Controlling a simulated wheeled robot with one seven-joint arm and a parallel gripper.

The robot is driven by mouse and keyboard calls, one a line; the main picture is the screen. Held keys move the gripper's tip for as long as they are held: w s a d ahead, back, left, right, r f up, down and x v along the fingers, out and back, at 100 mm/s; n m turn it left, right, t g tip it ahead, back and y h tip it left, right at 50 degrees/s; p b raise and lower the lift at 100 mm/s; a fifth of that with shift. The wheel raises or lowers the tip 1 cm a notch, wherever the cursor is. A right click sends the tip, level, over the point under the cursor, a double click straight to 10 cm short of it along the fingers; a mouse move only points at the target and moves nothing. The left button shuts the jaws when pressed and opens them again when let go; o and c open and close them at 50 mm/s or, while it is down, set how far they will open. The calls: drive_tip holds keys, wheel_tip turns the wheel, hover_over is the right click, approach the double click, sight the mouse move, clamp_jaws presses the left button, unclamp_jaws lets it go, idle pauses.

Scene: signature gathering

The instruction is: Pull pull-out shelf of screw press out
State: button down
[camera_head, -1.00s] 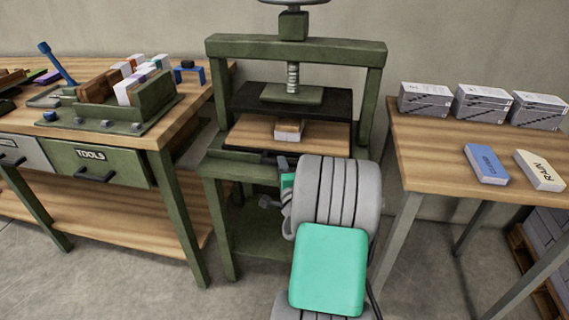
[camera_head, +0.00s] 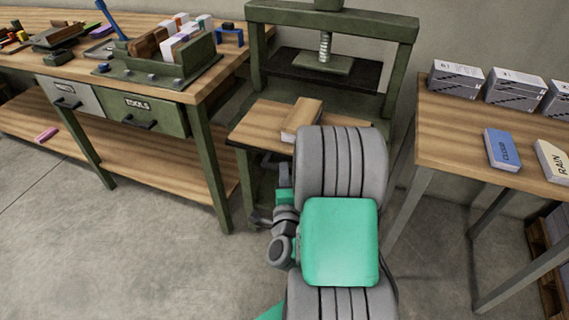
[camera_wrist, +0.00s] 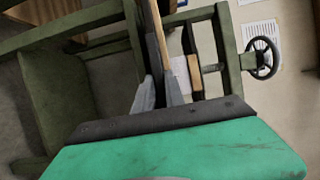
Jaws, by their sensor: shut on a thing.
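The green screw press (camera_head: 400,60) stands at the back between two tables. Its wooden pull-out shelf (camera_head: 258,122) sticks out of the frame toward me, clear in front of the screw plate (camera_head: 325,63). A small wooden-topped block (camera_head: 303,116) lies on the shelf. My arm hides the shelf's front right part in the head view. In the wrist view my gripper (camera_wrist: 160,95) is shut on the shelf's front edge; the shelf (camera_wrist: 158,38) shows edge-on between the fingers. The exact contact is small and partly hidden. The press handwheel (camera_wrist: 262,58) shows at right.
A workbench with a green tools drawer (camera_head: 152,114) stands at left, its near leg (camera_head: 208,170) close to the press. A table (camera_head: 445,135) with boxes and books stands at right. Open concrete floor (camera_head: 130,250) lies at front left.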

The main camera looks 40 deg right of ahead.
drive_tip(key=shift+s+a, duration=0.3)
drive_tip(key=shift+a, duration=0.05)
drive_tip(key=c, duration=1.4)
unclamp_jaws()
